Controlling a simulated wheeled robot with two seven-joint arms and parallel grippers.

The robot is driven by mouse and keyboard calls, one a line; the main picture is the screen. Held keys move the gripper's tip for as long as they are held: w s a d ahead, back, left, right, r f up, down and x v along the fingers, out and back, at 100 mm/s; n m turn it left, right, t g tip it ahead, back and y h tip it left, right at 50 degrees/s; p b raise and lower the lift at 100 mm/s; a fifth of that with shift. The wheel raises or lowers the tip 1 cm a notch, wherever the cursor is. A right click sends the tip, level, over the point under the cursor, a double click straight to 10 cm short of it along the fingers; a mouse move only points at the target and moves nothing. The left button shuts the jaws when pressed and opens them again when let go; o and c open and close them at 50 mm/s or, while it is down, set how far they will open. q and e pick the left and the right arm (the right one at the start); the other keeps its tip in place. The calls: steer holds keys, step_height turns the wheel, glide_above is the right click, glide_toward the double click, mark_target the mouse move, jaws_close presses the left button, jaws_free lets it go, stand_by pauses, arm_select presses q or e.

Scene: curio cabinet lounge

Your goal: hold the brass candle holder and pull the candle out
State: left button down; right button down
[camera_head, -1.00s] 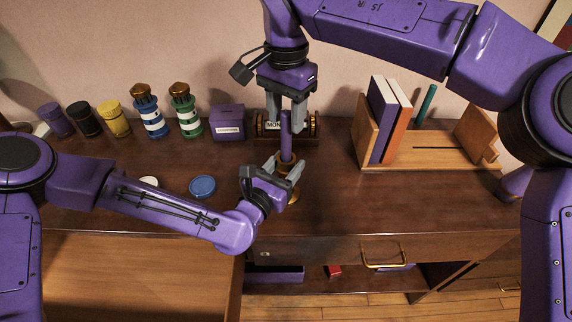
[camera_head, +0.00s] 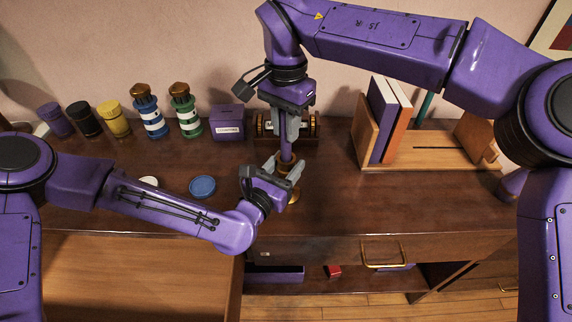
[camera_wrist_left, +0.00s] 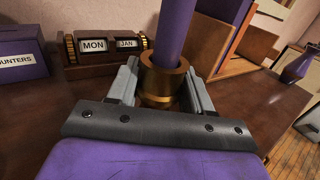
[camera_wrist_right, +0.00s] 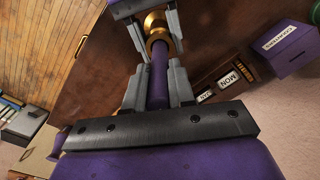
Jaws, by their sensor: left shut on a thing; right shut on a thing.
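The brass candle holder (camera_head: 294,197) stands on the dark wooden cabinet top, partly hidden by my left gripper. Its cup shows in the left wrist view (camera_wrist_left: 163,84) and the right wrist view (camera_wrist_right: 156,36). The purple candle (camera_head: 286,152) stands upright with its lower end in the cup; it also shows in the wrist views (camera_wrist_left: 176,30) (camera_wrist_right: 158,85). My left gripper (camera_head: 285,172) is shut on the holder, with a finger on each side of the cup. My right gripper (camera_head: 286,135) is above it, pointing down, shut on the candle.
A brass-ended calendar block (camera_head: 311,127) and a purple box (camera_head: 228,122) stand close behind. Lighthouse figures (camera_head: 150,117) and small jars (camera_head: 83,119) are at the left. A wooden book rack (camera_head: 430,160) is at the right. A blue disc (camera_head: 203,187) lies on the cabinet top.

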arm_select(q)
steer(key=shift+f, duration=0.15)
arm_select(e)
steer(key=shift+r, duration=0.75)
steer(key=shift+r, duration=2.7)
step_height(320, 180, up, 8)
steer(key=shift+r, duration=0.25)
arm_select(q)
steer(key=c, duration=0.6)
jaws_free()
steer(key=shift+o, duration=1.1)
steer(key=shift+w, duration=0.1)
arm_select(e)
steer(key=shift+w+f, duration=0.1)
